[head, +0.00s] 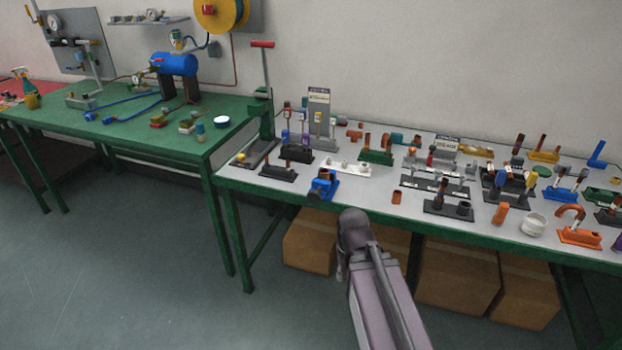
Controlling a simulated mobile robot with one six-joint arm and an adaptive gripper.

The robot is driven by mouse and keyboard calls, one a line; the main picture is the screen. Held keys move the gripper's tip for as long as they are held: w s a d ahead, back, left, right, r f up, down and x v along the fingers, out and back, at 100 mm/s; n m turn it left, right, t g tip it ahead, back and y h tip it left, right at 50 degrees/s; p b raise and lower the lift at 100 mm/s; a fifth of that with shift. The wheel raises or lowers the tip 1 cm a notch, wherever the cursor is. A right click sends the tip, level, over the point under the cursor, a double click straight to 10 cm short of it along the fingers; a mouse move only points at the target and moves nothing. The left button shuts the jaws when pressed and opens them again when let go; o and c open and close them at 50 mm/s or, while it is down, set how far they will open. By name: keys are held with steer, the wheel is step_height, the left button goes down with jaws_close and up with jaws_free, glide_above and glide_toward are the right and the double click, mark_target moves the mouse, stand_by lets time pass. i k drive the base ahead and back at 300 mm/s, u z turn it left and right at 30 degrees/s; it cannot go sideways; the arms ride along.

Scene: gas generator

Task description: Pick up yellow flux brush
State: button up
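A rack of small upright tools with coloured handles stands at the back left of the grey-topped table. One thin upright piece with a yellow part (318,118) is in it, in front of a grey labelled board; it looks like the yellow flux brush, but it is too small to be sure. My arm reaches up from the bottom of the head view. My gripper (341,272) hangs at the arm's far end, in front of the table's front edge and well apart from the rack. Its fingers are mostly hidden, and I cannot see whether it is open.
Pipe fittings on stands crowd the grey-topped table (372,202). A blue vise-like fitting (322,187) sits near its front left edge. A tall green press (264,105) stands left of the rack. Cardboard boxes (458,280) fill the space underneath. Open floor lies at left.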

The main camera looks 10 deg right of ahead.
mark_target(531, 178)
steer(key=z, duration=0.9)
steer(key=k, duration=0.45)
steer(key=z, duration=0.45)
steer(key=i, duration=0.4)
